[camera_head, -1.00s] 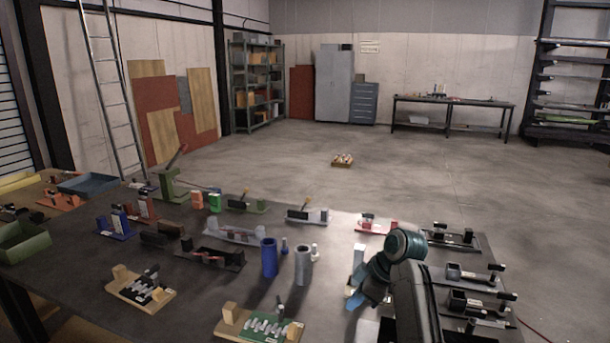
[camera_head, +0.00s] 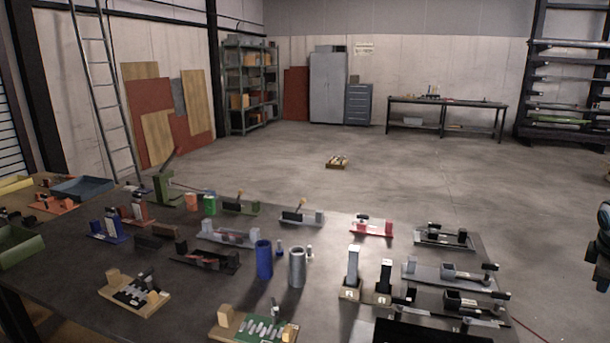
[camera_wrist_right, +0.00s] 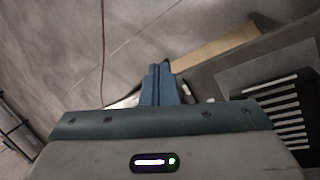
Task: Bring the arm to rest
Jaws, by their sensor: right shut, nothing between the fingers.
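My right arm shows only at the right edge in the head view, with a teal and dark part (camera_head: 603,225) beyond the table's right side. My right gripper (camera_wrist_right: 158,72) shows in the right wrist view with its two blue fingers pressed together and nothing between them. In the wrist view it hangs over grey floor, with a table edge beside it. My left gripper is not in the head view.
The dark table (camera_head: 340,315) carries several fixtures, a blue cylinder (camera_head: 264,259) and a grey cylinder (camera_head: 297,267). Two upright blocks stand near its right part, one silver (camera_head: 353,265) and one black (camera_head: 385,276). The floor (camera_head: 440,185) behind is mostly clear.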

